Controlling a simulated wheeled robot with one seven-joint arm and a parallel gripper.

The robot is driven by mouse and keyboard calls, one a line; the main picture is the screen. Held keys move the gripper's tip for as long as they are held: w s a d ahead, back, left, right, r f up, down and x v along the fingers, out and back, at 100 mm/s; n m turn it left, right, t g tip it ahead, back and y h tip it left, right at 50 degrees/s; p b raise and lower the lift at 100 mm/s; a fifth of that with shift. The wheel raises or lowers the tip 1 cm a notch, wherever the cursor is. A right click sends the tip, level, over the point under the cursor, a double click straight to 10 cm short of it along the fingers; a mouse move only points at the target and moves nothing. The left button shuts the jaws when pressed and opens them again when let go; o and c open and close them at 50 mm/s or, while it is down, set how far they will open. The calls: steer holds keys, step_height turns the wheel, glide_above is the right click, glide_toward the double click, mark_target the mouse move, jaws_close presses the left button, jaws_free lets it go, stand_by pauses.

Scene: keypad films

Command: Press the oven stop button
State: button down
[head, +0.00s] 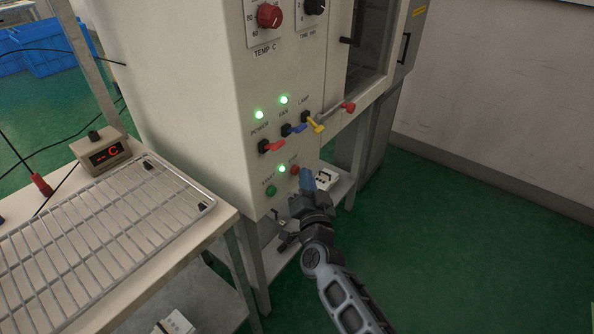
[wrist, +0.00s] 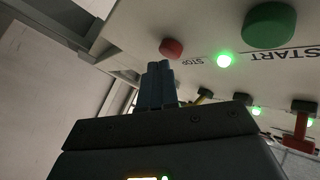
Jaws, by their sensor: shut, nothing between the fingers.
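The red stop button (head: 295,170) sits low on the oven's cream front panel (head: 290,70). In the wrist view the red button (wrist: 171,48) shows just beyond my fingertips, by the label STOP. The green start button (head: 271,190) is to its lower left; the wrist view shows it large (wrist: 270,26). A lit green lamp (head: 281,169) lies between them. My gripper (head: 306,176) is shut and empty, with blue fingertips (wrist: 158,70) close to the stop button. I cannot tell whether they touch it.
Above the buttons are coloured toggle levers: red (head: 272,146), blue (head: 297,130) and yellow (head: 316,125). A table with a wire rack (head: 110,235) and a small display box (head: 102,152) stands at left.

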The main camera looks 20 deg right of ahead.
steer(key=shift+w+a, duration=0.25)
steer(key=shift+w, duration=0.1)
stand_by(1.0)
steer(key=shift+s, duration=0.1)
steer(key=shift+s+d, duration=0.45)
steer(key=shift+s, duration=0.15)
steer(key=shift+s+d+p, duration=0.2)
steer(key=shift+s+d, duration=0.55)
steer(key=shift+s, duration=0.3)
steer(key=shift+s+d+p, duration=0.15)
steer(key=shift+s+d, duration=0.6)
steer(key=shift+s, duration=0.25)
